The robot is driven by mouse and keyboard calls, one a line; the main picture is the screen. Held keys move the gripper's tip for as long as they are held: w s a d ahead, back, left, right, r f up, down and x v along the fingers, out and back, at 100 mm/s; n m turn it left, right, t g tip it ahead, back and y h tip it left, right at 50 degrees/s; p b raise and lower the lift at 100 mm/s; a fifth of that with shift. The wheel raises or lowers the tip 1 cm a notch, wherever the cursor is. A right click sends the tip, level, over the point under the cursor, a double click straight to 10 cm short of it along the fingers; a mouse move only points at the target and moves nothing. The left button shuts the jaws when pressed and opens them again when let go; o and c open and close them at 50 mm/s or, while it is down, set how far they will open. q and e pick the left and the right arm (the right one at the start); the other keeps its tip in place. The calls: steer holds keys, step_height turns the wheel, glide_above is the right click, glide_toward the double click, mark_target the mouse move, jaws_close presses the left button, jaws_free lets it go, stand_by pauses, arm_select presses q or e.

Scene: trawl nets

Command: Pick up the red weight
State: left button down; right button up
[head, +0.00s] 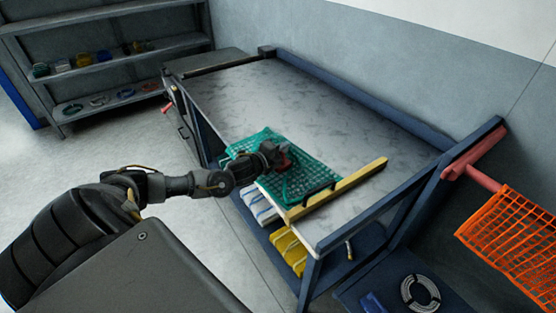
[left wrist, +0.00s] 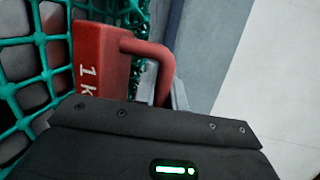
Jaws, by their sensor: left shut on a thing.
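The red weight (head: 285,163) is a small red block at the green net on the workbench. In the left wrist view the red weight (left wrist: 101,58) shows white "1 k" lettering and a red loop handle on its right side. My left gripper (head: 276,155) is shut on the red weight, above the green net (head: 313,178). The green net (left wrist: 20,75) also fills the left of the wrist view, close beside the weight. The fingertips are mostly hidden, and I cannot tell whether the weight touches the net. My right gripper is not in view.
A yellow bar (head: 340,188) lies along the bench's front right edge. The grey workbench top (head: 270,95) is clear behind the net. An orange mesh (head: 510,232) hangs at the right. Shelves (head: 110,62) with small items stand at the back left.

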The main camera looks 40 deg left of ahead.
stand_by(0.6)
arm_select(q)
steer(key=shift+w+r, duration=0.1)
steer(key=shift+r, duration=0.15)
steer(key=shift+a+r, duration=0.1)
steer(key=shift+r, duration=0.4)
steer(key=s+r+b, duration=0.3)
steer(key=s+r, duration=0.8)
steer(key=s, duration=0.3)
steer(key=shift+a+r, duration=0.15)
steer(key=shift+r, duration=0.2)
